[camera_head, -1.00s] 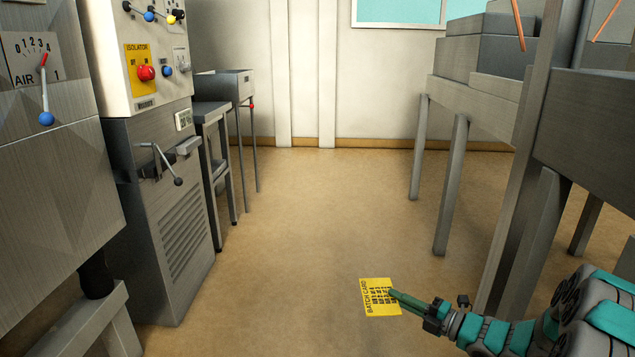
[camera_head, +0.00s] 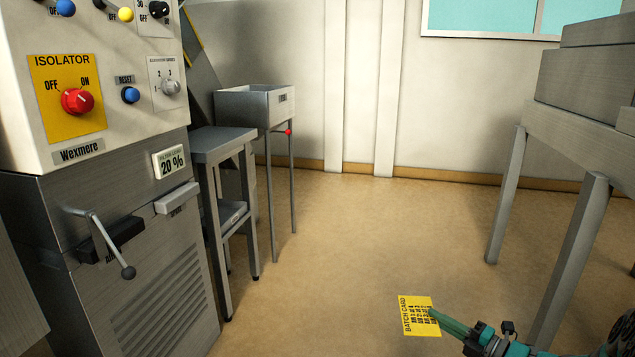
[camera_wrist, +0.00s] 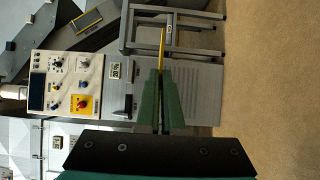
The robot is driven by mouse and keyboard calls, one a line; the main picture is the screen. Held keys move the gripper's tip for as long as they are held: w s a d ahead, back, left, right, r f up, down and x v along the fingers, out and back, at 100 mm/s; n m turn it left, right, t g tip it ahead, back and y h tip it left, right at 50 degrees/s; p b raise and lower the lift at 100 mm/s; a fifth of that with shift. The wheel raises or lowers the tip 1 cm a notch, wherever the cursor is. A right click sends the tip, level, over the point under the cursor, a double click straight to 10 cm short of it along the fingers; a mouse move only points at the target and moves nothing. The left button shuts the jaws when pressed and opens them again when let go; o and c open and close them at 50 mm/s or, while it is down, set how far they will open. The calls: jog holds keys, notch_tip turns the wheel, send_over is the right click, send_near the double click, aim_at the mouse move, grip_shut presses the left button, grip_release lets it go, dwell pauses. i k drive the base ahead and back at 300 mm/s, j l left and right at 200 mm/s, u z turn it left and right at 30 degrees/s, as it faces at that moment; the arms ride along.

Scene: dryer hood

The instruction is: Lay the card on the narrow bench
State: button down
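The yellow card (camera_head: 417,316), printed "BATCH CARD", is at the tip of my gripper (camera_head: 436,317) at the lower right of the head view. My gripper's green fingers are closed on one edge of it, and it is held out in front over the floor. In the wrist view the card (camera_wrist: 162,48) shows edge-on as a thin yellow strip between the fingers (camera_wrist: 161,75). The narrow bench (camera_head: 222,142) has a bare grey top and a lower shelf. It stands left of the card and farther off, and its frame shows in the wrist view (camera_wrist: 175,19).
A grey control cabinet (camera_head: 150,270) with a protruding lever (camera_head: 105,245) stands at left, before the bench. A tray stand (camera_head: 256,105) with a red-tipped rod is just beyond the bench. A grey table (camera_head: 580,130) stands at right. The floor between is clear.

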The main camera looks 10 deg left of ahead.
aim_at(222, 138)
jog(key=i+l+u, duration=0.1)
jog(key=i+u, duration=0.35)
jog(key=i+l+u, duration=0.2)
jog(key=i+u, duration=0.25)
jog(key=i+l+u, duration=0.2)
jog(key=l+u, duration=0.25)
jog(key=i+l+u, duration=0.3)
jog(key=u, duration=0.15)
